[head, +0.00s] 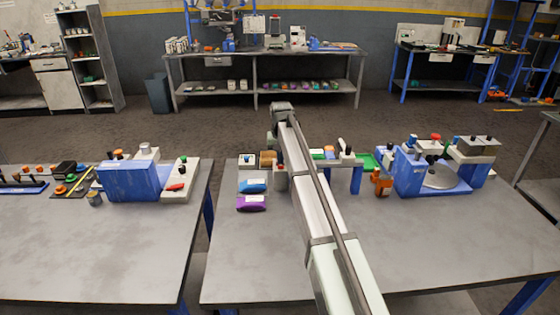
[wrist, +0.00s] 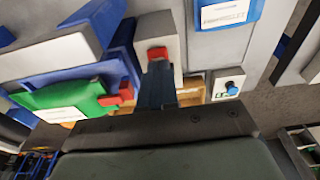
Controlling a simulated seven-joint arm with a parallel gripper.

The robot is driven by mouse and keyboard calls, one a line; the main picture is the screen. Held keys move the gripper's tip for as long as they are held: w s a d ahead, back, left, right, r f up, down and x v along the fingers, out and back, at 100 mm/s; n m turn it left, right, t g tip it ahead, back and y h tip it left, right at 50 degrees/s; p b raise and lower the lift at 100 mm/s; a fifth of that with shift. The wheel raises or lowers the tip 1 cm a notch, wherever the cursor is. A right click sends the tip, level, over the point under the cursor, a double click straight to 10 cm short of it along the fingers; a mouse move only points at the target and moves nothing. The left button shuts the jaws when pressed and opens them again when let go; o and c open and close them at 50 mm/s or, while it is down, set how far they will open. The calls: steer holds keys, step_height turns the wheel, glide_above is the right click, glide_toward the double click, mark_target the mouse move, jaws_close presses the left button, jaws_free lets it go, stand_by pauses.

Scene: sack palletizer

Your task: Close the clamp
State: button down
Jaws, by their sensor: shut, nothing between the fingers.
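My gripper (wrist: 157,72) is shut and empty in the wrist view, its dark fingers pointing up the picture. A red block (wrist: 157,53) on a pale grey body shows just beyond the fingertips; I cannot tell whether they touch. A second red piece (wrist: 116,97) stands left of the fingers, beside a green sack (wrist: 60,101) with a white label. I cannot tell which red part belongs to the clamp. In the head view my arm covers part of the station, and the fingers are hidden. A grey post with a red top (head: 281,173) stands just left of the arm.
A blue sack (head: 252,186) and a purple sack (head: 251,203) lie left of my arm. A button box (wrist: 229,85) with a blue button sits right of the fingers. A blue machine (head: 410,173) stands on the right. The front of the table (head: 250,265) is clear.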

steer(key=shift+r, duration=0.15)
step_height(320, 180, up, 7)
steer(key=shift+f, duration=0.2)
stand_by(0.7)
steer(key=shift+d, duration=0.1)
